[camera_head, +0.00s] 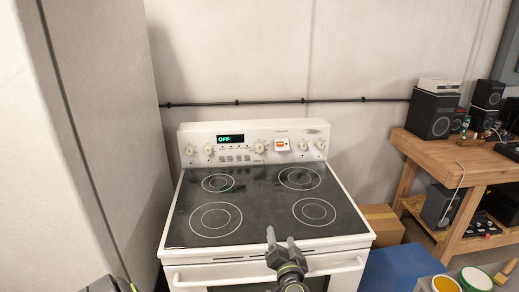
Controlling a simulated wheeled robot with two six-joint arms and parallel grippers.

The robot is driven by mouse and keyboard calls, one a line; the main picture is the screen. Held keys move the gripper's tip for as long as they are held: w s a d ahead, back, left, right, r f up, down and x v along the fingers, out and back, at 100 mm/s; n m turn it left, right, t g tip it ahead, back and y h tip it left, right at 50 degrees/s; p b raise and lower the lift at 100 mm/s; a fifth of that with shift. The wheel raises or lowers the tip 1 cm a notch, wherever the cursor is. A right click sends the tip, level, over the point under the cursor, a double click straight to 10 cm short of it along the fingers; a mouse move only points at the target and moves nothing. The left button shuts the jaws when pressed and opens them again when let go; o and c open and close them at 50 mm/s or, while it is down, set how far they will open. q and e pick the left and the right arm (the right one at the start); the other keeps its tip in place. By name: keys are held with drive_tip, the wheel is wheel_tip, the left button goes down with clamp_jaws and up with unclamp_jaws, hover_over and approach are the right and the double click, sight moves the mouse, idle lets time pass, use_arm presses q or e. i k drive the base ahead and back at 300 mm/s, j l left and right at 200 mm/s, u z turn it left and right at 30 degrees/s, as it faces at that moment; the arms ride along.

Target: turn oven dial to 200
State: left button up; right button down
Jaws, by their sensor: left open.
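The oven is a white range (265,273) with a black glass cooktop. Its back panel carries a green display (230,139) that reads "OFF". Several pale round dials sit along this panel: a dial (189,150) at the far left, another dial (208,150) beside it, a dial (259,147) near the middle, and two more at the right. I cannot read the dial markings.
A pale wall or cabinet (95,120) stands close at the left. A wooden bench (460,160) with speakers is at the right. A cardboard box (381,222), a blue object (400,268) and paint cans (476,279) lie right of the range. The cooktop (262,205) is clear.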

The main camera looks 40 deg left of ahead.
sight(258, 147)
drive_tip(key=i+j, duration=0.2)
drive_tip(key=j, duration=0.2)
drive_tip(key=i+j, duration=0.2)
drive_tip(key=j, duration=0.15)
drive_tip(key=i+j, duration=0.2)
drive_tip(key=j, duration=0.2)
drive_tip(key=i+j, duration=0.2)
drive_tip(key=j, duration=0.2)
